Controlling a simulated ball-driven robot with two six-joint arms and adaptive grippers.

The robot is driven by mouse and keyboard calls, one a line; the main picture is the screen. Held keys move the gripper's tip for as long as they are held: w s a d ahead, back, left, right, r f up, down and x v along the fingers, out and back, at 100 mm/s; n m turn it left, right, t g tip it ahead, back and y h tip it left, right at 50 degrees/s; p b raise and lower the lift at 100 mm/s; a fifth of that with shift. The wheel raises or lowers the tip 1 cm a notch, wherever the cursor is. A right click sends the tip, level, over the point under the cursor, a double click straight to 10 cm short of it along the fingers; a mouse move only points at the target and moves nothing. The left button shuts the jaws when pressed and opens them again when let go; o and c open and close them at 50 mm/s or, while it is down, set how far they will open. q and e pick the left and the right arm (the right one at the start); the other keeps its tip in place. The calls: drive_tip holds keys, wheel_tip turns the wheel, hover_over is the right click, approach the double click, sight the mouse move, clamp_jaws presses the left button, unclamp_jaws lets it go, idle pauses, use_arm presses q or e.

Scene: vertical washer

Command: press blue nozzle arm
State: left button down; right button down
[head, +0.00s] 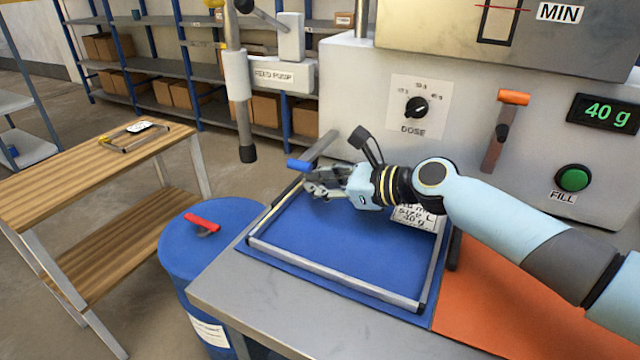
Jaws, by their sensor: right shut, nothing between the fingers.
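The blue nozzle arm's blue end (299,166) sticks out to the left at the end of a grey bar (320,149), near the lower left of the machine. My right gripper (308,187) is shut and empty. It comes in from the right and its fingertips show just below the blue end in the picture. I cannot tell whether they touch it. The gripper hides part of the area behind it. My left gripper is not in view.
A metal frame (335,273) lies on a blue mat (325,238) under my gripper. The machine has a dose knob (416,107), an orange-topped lever (513,98), a green fill button (573,178) and a display reading 40 g (606,113). A blue barrel (190,255) stands left.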

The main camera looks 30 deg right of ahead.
drive_tip(key=shift+r, duration=0.1)
wheel_tip(320, 180, up, 12)
drive_tip(key=w+d+m+g+y+p, duration=0.1)
drive_tip(key=m+p, duration=0.5)
drive_tip(key=p, duration=1)
drive_tip(key=shift+w+d+r+g+y, duration=0.2)
drive_tip(key=shift+w+d+g+y, duration=0.1)
drive_tip(key=shift+d+y, duration=0.8)
drive_tip(key=shift+a, duration=0.2)
drive_tip(key=shift+r, duration=0.1)
wheel_tip(320, 180, up, 10)
